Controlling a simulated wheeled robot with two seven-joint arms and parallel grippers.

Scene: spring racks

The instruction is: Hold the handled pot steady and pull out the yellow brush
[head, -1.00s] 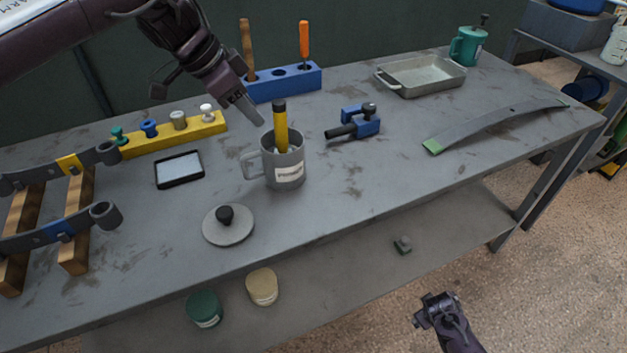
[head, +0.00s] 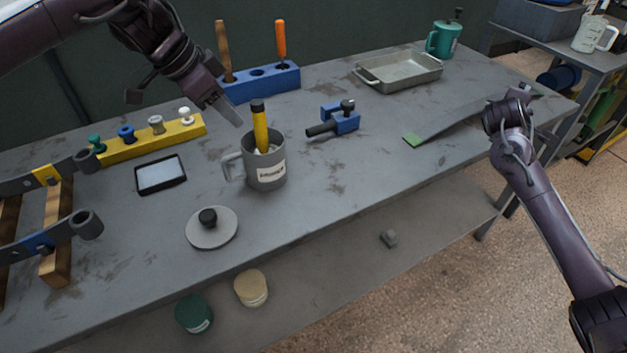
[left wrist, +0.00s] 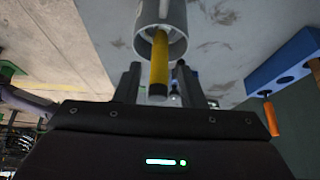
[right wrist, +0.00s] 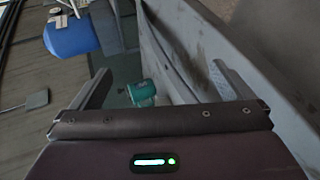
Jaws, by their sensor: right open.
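The grey handled pot (head: 265,172) stands upright on the bench, its handle to the left and a label on its front. The yellow brush (head: 261,130) with a black tip stands in it, leaning slightly. My left gripper (head: 230,112) is just left of the brush's upper part. In the left wrist view its fingers are apart, with the brush (left wrist: 159,65) and pot (left wrist: 160,15) beyond them; I see no grip. My right gripper (head: 520,95) is over the bench's right end, far from the pot. Its fingers are spread and empty in the right wrist view (right wrist: 162,85).
A round lid (head: 212,230) lies in front of the pot. A blue clamp-like tool (head: 340,120) lies to its right, and a blue rack (head: 260,83) stands behind.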

